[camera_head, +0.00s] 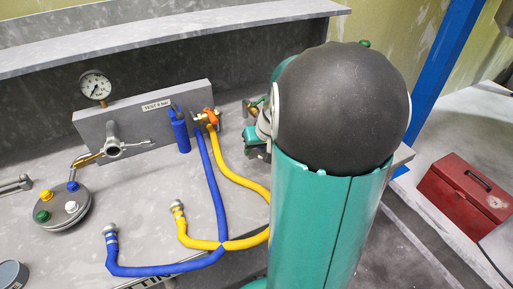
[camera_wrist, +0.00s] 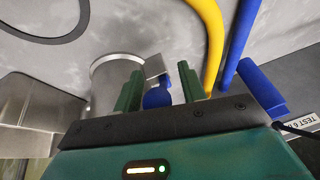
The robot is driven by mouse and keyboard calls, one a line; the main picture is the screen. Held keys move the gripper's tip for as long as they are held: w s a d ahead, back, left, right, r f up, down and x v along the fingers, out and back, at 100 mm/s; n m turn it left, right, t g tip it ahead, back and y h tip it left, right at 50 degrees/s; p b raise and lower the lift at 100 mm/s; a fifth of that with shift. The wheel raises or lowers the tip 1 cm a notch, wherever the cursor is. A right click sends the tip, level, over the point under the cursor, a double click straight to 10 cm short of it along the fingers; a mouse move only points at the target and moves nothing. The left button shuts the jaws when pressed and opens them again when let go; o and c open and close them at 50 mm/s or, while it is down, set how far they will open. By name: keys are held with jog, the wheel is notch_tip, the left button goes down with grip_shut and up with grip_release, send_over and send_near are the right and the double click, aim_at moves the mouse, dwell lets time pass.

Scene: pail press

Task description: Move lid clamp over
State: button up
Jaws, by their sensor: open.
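My gripper (camera_wrist: 160,82) is open in the wrist view, with its two green fingers apart. Between and beyond the fingertips is a blue rounded part (camera_wrist: 157,97) below a small grey block (camera_wrist: 155,65); it may be the lid clamp, but I cannot tell for sure. I cannot tell whether the fingers touch it. Just left of it stands a silver cylinder (camera_wrist: 110,70), likely a pail, partly hidden by my gripper. In the head view my large green arm covers the right middle, and I cannot make out the clamp or the cylinder.
Blue (camera_head: 165,270) and yellow (camera_head: 195,242) hoses cross on the grey bench (camera_head: 130,210). A panel (camera_head: 145,125) with a gauge (camera_head: 94,86) stands behind. A round unit with coloured caps (camera_head: 65,212) is at left. A red toolbox (camera_head: 465,195) and blue post (camera_head: 440,80) are right.

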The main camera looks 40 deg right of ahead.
grip_shut()
jog(key=shift+f, duration=0.1)
jog(key=shift+s+f+t, duration=0.2)
jog(key=shift+f+t, duration=0.1)
jog(key=shift+t, duration=0.6)
jog(key=shift+a+f, duration=0.1)
grip_release()
jog(key=shift+s, duration=0.15)
